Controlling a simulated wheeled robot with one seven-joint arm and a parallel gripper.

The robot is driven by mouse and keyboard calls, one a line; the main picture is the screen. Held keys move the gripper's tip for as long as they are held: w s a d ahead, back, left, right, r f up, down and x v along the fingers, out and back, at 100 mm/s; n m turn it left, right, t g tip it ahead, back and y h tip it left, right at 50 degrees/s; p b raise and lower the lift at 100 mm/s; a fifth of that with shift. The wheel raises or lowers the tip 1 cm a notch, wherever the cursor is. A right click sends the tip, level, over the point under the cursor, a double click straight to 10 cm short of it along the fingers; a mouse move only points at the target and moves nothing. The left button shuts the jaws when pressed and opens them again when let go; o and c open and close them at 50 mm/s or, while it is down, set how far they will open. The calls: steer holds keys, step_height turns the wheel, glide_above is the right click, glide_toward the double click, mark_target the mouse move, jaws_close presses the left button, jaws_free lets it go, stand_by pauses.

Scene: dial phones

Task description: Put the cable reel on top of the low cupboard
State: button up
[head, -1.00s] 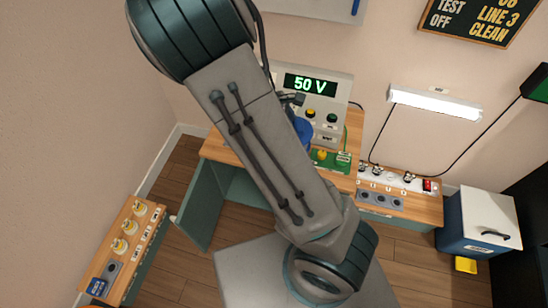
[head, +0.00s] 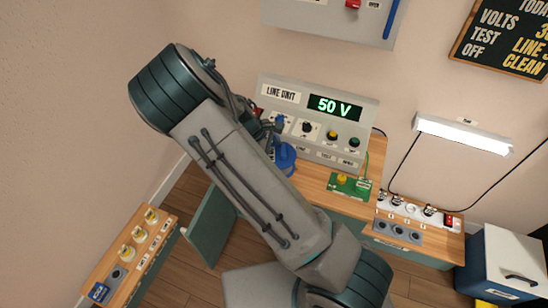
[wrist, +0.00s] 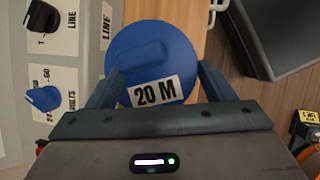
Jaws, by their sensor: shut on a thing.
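The cable reel (wrist: 150,53) is a blue disc with a white "20 M" label in the wrist view. My gripper (wrist: 160,72) has its fingers on either side of it and is shut on it. In the head view the reel (head: 286,156) shows as a blue patch beside my arm, in front of the line unit and over the bench's left part; my gripper is mostly hidden there. I cannot tell which piece is the low cupboard. A low wood-topped unit (head: 107,270) stands at the left, with several yellow-capped items on it.
The line unit (head: 322,100) reads 50 V at the back of the wooden bench (head: 318,192). A teal door (head: 212,228) stands open below the bench. A green board (head: 349,186) and a socket strip lie to the right. A white-topped blue box (head: 512,262) stands far right.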

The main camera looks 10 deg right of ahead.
step_height(320, 180, down, 2)
steer(key=shift+f, duration=0.1)
steer(key=o, duration=2.1)
